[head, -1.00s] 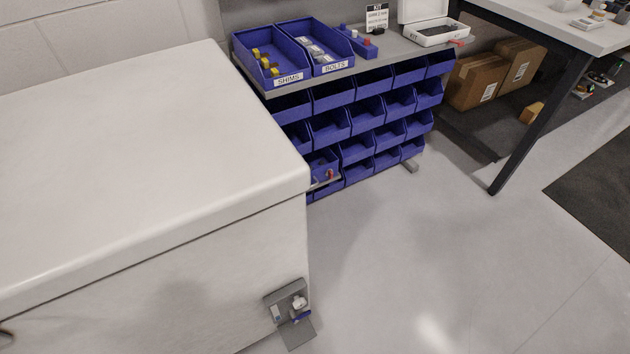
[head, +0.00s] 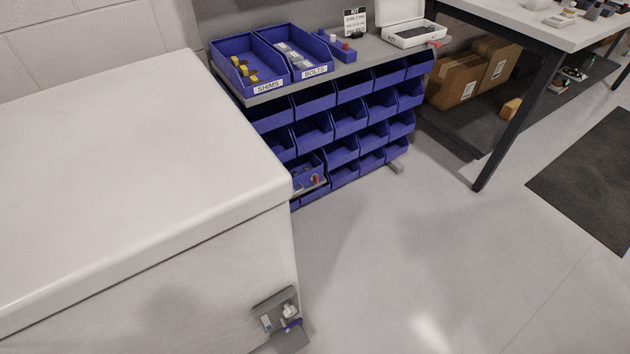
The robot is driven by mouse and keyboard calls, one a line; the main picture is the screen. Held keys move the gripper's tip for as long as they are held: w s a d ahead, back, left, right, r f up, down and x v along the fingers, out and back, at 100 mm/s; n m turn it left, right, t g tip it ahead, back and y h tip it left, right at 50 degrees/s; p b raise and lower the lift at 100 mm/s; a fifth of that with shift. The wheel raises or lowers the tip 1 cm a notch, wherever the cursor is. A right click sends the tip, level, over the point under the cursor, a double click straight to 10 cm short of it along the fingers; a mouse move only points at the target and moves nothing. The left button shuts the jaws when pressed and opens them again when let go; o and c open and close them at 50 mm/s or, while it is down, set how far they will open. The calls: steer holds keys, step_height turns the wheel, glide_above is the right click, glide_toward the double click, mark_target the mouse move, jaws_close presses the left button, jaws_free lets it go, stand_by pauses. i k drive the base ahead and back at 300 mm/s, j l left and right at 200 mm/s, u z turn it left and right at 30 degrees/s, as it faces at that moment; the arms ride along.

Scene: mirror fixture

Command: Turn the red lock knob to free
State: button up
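My gripper is not in view. A small red part (head: 316,179) shows at the front of a low blue bin, on a grey ledge just past the white box's corner. Another red part (head: 434,44) sticks out at the right end of the rack's top shelf. I cannot tell which of these, if either, is the red lock knob. A grey fixture (head: 265,304) with a white part and a blue part is on the lower right of the white box's front; no red shows on it.
A large white box (head: 120,170) fills the left. Behind it, a rack of blue bins (head: 312,128) carries trays labelled SHIMS (head: 265,88) and BOLTS (head: 315,72). A table leg (head: 517,120) stands at the right. The pale floor (head: 420,260) between is clear.

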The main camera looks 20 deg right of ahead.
mark_target(314, 177)
steer(key=u, duration=0.55)
steer(key=i+l+u, duration=0.15)
steer(key=l+u, duration=0.15)
steer(key=l, duration=0.15)
steer(key=i+l+u, duration=0.1)
steer(key=l+u, duration=0.2)
steer(key=l, duration=0.2)
steer(key=l+u, duration=0.3)
steer(key=l, duration=0.2)
steer(key=l+u, duration=0.2)
steer(key=l, duration=2.2)
